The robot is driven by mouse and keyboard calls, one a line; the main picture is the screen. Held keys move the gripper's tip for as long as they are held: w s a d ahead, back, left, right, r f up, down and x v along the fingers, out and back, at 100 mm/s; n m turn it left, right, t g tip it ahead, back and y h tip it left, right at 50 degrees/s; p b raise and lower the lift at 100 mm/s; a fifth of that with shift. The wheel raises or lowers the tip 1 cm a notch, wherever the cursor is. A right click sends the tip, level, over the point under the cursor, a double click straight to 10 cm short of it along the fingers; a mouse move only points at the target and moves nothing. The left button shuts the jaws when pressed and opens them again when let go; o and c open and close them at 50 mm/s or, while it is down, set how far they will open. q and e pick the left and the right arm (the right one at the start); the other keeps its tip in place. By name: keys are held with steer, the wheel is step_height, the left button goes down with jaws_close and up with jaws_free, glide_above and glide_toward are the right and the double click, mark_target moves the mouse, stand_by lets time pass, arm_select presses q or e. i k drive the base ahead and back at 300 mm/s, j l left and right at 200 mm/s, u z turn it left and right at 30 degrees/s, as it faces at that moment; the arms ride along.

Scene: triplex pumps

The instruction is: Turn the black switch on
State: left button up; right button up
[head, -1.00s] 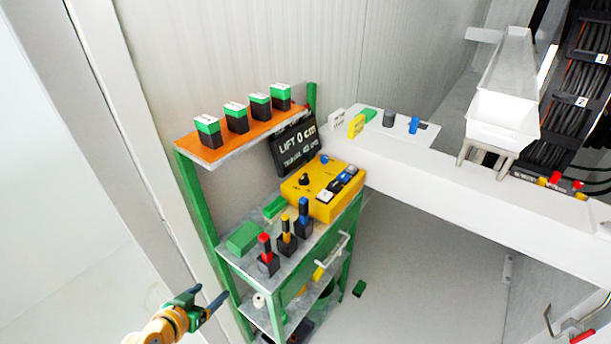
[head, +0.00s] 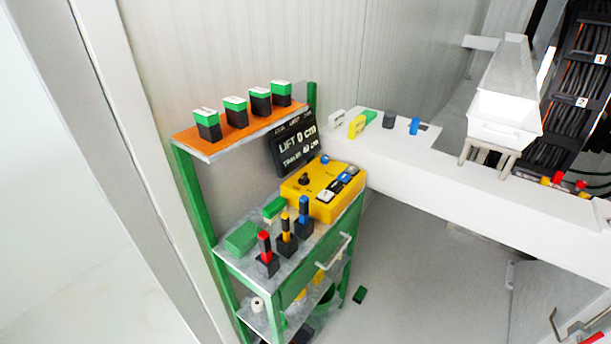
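A yellow control box (head: 322,207) sits on the middle shelf of a green-framed rack. On its top are a round black knob (head: 304,179), a blue button (head: 325,159) and a row of small rocker-like switches in white, black and blue. A black switch (head: 336,187) shows among this row, but its on or off position is too small to tell. Neither gripper is in view, and nothing of mine touches the box.
Red, yellow and blue levers (head: 285,229) stand in front of the box. Green-topped black blocks (head: 236,111) line the orange upper shelf. A black lift sign (head: 293,146) hangs behind. A white beam (head: 450,170) runs right. The floor in front is mostly clear.

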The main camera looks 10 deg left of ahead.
mark_target(304, 181)
steer(key=i+l+u, duration=0.3)
steer(key=i+l, duration=0.15)
steer(key=l, duration=0.25)
steer(key=i+l+u, duration=0.15)
steer(key=l, duration=0.25)
steer(key=i+l+u, duration=0.15)
steer(key=l, duration=0.25)
steer(key=i, duration=0.05)
